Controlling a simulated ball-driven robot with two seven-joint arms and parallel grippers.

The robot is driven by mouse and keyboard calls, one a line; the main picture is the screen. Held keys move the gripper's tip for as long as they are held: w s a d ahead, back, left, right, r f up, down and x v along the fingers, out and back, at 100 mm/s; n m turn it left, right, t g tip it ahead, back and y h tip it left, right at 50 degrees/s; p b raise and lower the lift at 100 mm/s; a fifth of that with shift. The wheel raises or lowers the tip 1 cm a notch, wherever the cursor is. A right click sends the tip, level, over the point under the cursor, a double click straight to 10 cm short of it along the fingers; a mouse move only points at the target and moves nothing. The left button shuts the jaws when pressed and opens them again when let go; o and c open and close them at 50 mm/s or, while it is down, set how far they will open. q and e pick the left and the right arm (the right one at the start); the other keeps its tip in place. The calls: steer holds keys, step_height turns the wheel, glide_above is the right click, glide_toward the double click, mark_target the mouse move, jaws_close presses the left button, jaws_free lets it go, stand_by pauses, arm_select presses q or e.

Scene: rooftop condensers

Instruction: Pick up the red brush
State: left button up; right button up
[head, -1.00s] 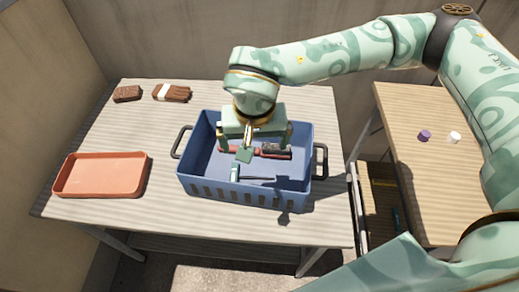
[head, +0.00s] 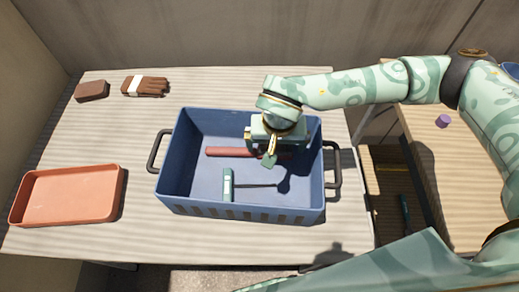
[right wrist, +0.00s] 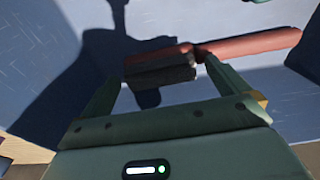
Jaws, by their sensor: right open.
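The red brush lies on the floor of the blue crate (head: 172,165). In the head view its red handle (head: 230,152) shows, and its head is hidden behind my right gripper (head: 272,155). In the right wrist view the red handle (right wrist: 250,43) points up and right, and the dark bristle head (right wrist: 160,68) lies between the two open fingers (right wrist: 160,74). I cannot tell whether the fingers touch it. My right gripper is open and reaches down inside the crate. My left gripper is not in view.
A teal-handled tool (head: 228,185) lies in the crate in front of the brush. The crate's walls stand around the gripper. A side table (head: 445,160) holds a purple item (head: 443,121).

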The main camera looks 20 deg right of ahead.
steer(key=c, duration=0.9)
